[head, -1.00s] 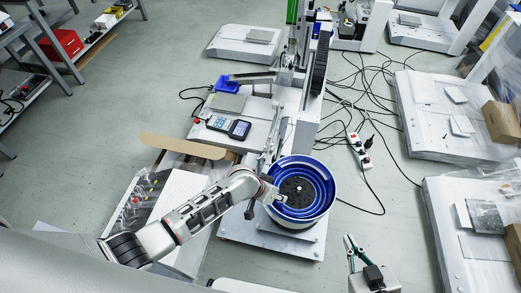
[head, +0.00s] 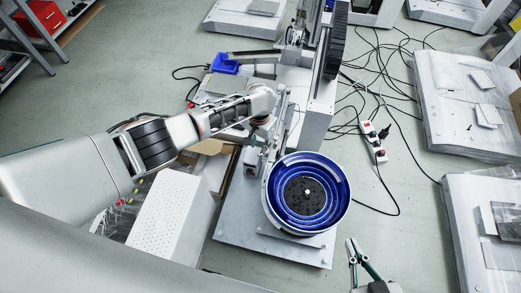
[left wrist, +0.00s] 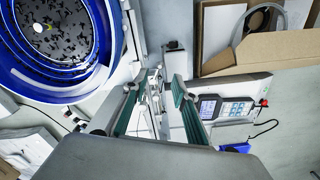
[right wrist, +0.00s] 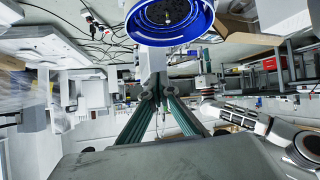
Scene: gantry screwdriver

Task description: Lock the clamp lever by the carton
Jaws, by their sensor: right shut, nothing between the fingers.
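An open brown carton (left wrist: 270,58) is at the upper right of the left wrist view; part of it shows behind my left arm in the head view (head: 207,147). My left gripper (left wrist: 153,92) is open, its two green-padded fingers apart. Small metal fittings (left wrist: 155,78) show between and beyond the fingers, beside the carton. I cannot tell for sure which is the clamp lever or whether it is touched. In the head view my left gripper (head: 258,138) is above the machine base, left of the blue bowl. My right gripper (right wrist: 160,88) is shut and empty, low in the head view.
The blue bowl feeder (head: 332,200) stands close to the right of my left gripper. A handheld controller (left wrist: 225,108) lies near the carton. A white perforated box (head: 172,215) is at lower left. A power strip (head: 373,141) and cables lie on the floor.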

